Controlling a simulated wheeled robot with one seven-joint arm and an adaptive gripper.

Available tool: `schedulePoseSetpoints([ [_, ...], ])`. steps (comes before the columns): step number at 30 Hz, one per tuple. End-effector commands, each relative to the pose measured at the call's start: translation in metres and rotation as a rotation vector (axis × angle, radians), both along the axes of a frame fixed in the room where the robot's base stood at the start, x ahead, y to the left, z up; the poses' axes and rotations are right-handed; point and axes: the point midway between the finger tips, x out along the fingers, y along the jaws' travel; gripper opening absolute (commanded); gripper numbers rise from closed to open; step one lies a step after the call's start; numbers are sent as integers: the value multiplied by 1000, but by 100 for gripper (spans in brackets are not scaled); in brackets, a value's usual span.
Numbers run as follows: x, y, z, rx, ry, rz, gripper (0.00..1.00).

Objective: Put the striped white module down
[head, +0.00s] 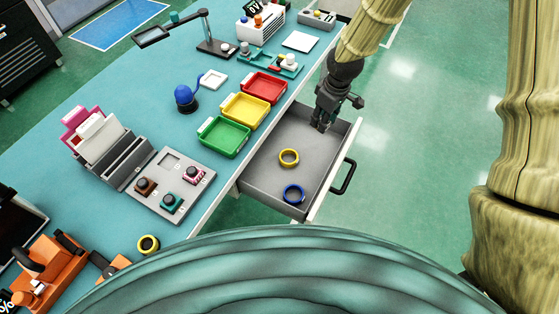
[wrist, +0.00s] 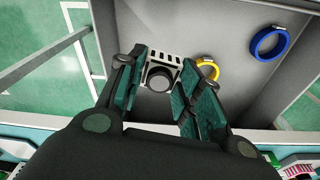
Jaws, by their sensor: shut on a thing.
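The striped white module (wrist: 166,48) has a dark round knob and shows between the fingertips in the wrist view. My gripper (wrist: 160,85) is shut on it. In the head view my gripper (head: 321,124) points down into the far end of the open grey drawer (head: 262,172). The module is hidden there behind the fingers. I cannot tell whether it touches the drawer floor.
A yellow ring (head: 289,158) and a blue ring (head: 293,194) lie in the drawer. Red (head: 281,91), yellow (head: 266,116) and green (head: 241,143) trays stand beside it on the teal table. A grey panel (head: 194,209) holds several knobbed modules.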

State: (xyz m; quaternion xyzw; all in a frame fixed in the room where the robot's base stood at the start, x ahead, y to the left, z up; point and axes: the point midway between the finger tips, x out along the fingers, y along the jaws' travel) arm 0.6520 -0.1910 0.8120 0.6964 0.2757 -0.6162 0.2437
Motion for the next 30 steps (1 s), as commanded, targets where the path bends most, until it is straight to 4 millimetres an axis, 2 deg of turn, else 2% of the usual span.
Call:
schedulePoseSetpoints([
  [1,5,-4,-7,5,-2,40,11],
  [6,15,-12,-8,3,-1,152,11],
  [14,21,-17,-13,0,0,217,11],
  [24,20,-17,-57,-1,2,218,11],
  [30,21,-16,-67,-1,0,217,11],
])
